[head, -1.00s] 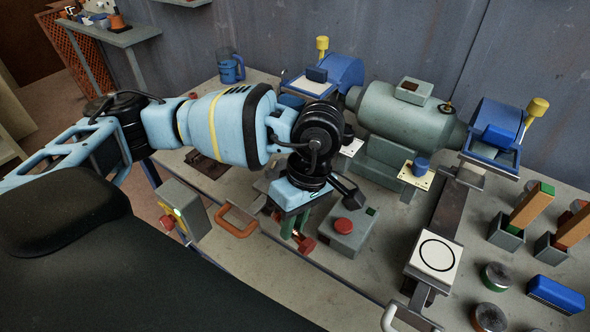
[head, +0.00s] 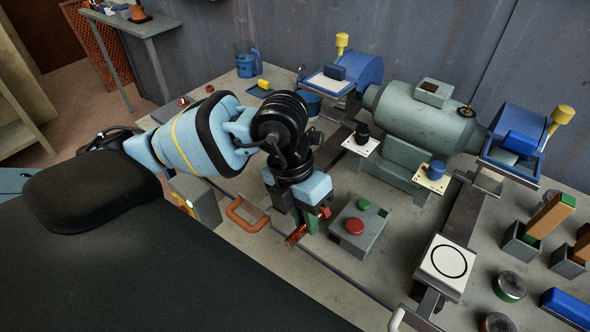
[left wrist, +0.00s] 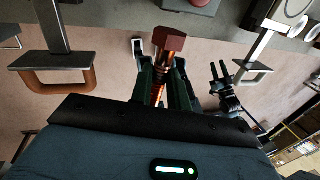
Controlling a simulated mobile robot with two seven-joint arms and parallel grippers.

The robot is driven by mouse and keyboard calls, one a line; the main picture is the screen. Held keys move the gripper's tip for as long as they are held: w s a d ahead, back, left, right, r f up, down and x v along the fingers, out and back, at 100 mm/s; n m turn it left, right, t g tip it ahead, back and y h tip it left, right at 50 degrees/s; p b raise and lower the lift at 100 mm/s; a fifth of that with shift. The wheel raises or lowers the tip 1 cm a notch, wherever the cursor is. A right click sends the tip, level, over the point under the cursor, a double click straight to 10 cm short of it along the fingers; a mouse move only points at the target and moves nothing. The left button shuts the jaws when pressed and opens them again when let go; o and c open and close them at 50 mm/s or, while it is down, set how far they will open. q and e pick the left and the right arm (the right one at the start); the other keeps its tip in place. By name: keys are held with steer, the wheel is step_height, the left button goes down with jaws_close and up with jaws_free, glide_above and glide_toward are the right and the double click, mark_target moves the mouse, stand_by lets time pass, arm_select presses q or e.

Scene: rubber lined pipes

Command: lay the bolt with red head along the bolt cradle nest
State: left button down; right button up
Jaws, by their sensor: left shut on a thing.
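The bolt with red head (head: 297,236) is in the jaws of my left gripper (head: 307,222), above the bench near its front edge. In the left wrist view its dark red hex head (left wrist: 169,40) sticks out past the fingertips. Its coppery shank (left wrist: 159,88) lies between the two green fingers of the left gripper (left wrist: 162,82), which is shut on it. In the head view the fingers hide part of the shank. I cannot make out the bolt cradle nest for sure. A dark jawed shape (left wrist: 222,85) in the left wrist view may be my right gripper; its jaw state is unclear.
A grey box with a red button (head: 355,227) stands just right of the left gripper. An orange handle (head: 247,214) is at the bench's front edge. The large grey pipe body (head: 425,115) stands behind. A white plate with a black ring (head: 447,262) is at the right.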

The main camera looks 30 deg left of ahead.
arm_select(q)
steer(key=a+n+t+y, duration=0.1)
steer(key=n, duration=0.5)
steer(key=a+r+n+t+y, duration=0.1)
steer(key=n, duration=0.5)
steer(key=a+r+n+t, duration=0.1)
steer(key=n, duration=0.5)
steer(key=shift+s+r+n+y+p, duration=0.1)
steer(key=shift+s+n+y+p, duration=0.2)
steer(key=shift+n+y, duration=0.1)
steer(key=w+a, duration=0.2)
steer(key=w, duration=0.2)
steer(key=w+a+f, duration=0.1)
steer(key=w+a, duration=0.2)
steer(key=w, duration=0.2)
steer(key=w+a+b, duration=0.1)
steer(key=w+a, duration=0.2)
steer(key=w, duration=0.1)
steer(key=shift+w+a+f, duration=0.15)
steer(key=shift+w+f, duration=0.1)
steer(key=shift+w, duration=0.1)
steer(key=shift+s+x, duration=0.2)
steer(key=shift+x, duration=0.65)
steer(key=shift+s+x, duration=0.2)
steer(key=shift+x, duration=0.65)
steer(key=shift+f, duration=0.25)
